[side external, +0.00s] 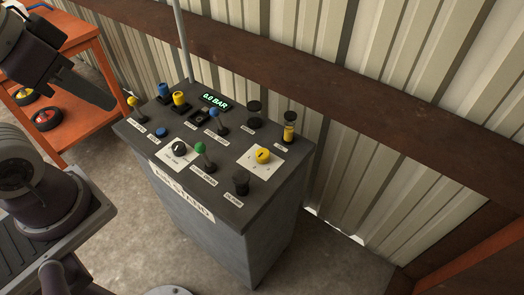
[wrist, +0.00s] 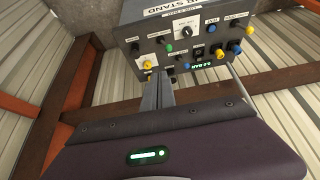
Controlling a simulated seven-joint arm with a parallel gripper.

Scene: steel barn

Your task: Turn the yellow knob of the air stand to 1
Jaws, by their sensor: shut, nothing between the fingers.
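The yellow knob (side external: 262,156) sits on a white plate (side external: 250,165) at the right of the air stand's (side external: 212,225) sloped dark grey top. A small dark mark shows on the knob, but the plate's figures are too small to read. In the wrist view the knob (wrist: 148,65) appears left of the fingertips, partly over its white plate. My gripper (side external: 111,105) is at the upper left in the side view, apart from the knob. Its fingers (wrist: 159,78) are together and empty in the wrist view.
Around the knob stand a green lever (side external: 200,148), a black knob (side external: 241,182), a black dial (side external: 179,148) and a yellow-banded control (side external: 290,127). A thin pole (side external: 183,45) rises behind. An orange shelf (side external: 75,120) stands at left.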

